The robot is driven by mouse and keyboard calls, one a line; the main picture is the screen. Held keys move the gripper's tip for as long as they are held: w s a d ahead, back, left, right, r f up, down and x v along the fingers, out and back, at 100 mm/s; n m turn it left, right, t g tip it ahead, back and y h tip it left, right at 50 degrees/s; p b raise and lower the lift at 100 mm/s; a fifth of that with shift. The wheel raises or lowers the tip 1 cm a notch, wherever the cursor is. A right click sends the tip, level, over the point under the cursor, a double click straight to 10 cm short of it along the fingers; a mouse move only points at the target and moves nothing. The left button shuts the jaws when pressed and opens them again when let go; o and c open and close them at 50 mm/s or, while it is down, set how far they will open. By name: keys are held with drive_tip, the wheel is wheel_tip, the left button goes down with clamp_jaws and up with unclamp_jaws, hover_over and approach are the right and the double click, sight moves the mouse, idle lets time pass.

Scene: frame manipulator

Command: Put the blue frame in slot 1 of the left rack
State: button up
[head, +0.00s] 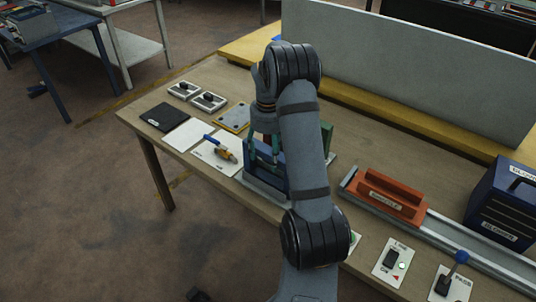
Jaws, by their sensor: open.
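A blue frame (265,170) stands upright in the middle of the table, on a light grey base (262,194) that looks like a rack. My gripper (263,150) is open and points down at the top of the blue frame, with its fingers close to it. I cannot tell whether they touch it. A green panel (327,137) shows just behind my arm on the right. My arm hides the right part of the base, and I cannot make out slot numbers or a second rack.
White plates, one with a blue-handled tool (222,149), and a black pad (163,117) lie to the left. On the right are a red block (385,196) on a rail, a dark blue box (504,205) and switch plates (394,262). A grey panel (405,80) stands behind.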

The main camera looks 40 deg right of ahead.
drive_tip(key=shift+r, duration=0.15)
wheel_tip(320, 180, up, 12)
idle(0.5)
